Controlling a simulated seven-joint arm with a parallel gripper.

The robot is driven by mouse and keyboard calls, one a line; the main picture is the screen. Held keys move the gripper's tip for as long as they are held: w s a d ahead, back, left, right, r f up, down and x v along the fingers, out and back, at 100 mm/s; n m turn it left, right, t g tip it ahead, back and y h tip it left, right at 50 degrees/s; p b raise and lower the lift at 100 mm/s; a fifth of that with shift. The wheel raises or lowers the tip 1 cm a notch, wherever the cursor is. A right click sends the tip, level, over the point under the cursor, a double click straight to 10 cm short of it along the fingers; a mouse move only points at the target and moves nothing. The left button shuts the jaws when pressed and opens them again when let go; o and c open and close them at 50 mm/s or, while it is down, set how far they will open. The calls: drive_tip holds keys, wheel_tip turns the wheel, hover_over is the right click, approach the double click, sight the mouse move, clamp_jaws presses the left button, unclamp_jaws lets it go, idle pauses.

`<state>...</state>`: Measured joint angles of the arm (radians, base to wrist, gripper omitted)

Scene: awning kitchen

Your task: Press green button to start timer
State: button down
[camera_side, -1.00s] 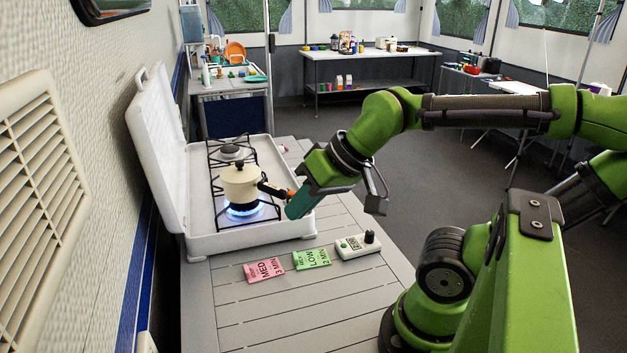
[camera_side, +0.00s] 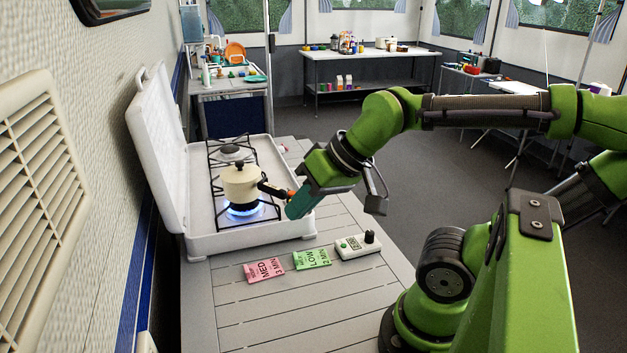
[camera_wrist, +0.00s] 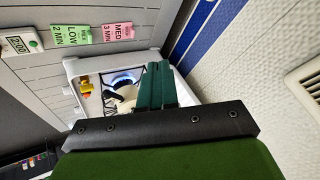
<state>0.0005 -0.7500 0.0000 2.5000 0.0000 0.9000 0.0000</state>
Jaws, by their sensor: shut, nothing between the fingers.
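The white timer (camera_side: 358,246) lies on the slatted table in front of the stove, with a dark knob at its right end. In the wrist view the timer (camera_wrist: 18,43) is at the upper left edge, partly cut off; its display seems to read 2:00. A small green button (camera_wrist: 33,44) shows at its end. My gripper (camera_side: 297,207) is shut and empty, its teal fingers together at the stove's front right corner, close to the pot handle, above and behind the timer. Whether it touches the stove or handle I cannot tell. In the wrist view its fingers (camera_wrist: 158,68) point toward the stove.
A cream pot (camera_side: 241,184) sits on a burner with a lit blue flame in the white open-lid stove (camera_side: 250,243). Its dark handle (camera_side: 273,189) points toward my gripper. A pink MED card (camera_side: 265,270) and green LOW card (camera_side: 312,259) lie left of the timer.

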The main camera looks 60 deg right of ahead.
drive_tip(key=w+d+f+m+g, duration=0.2)
drive_tip(key=d+f+m+g, duration=0.1)
drive_tip(key=d+f+m, duration=0.4)
drive_tip(key=m+t+y, duration=0.2)
drive_tip(key=m+y, duration=0.3)
drive_tip(key=m, duration=1.9)
hover_over(344, 245)
drive_tip(key=d, duration=0.1)
wheel_tip(344, 245, down, 4)
drive_tip(key=shift+s+f, duration=0.15)
drive_tip(key=shift+s, duration=0.05)
drive_tip(key=shift+f, duration=0.15)
drive_tip(key=shift+f, duration=4.3)
drive_tip(key=shift+f, duration=0.4)
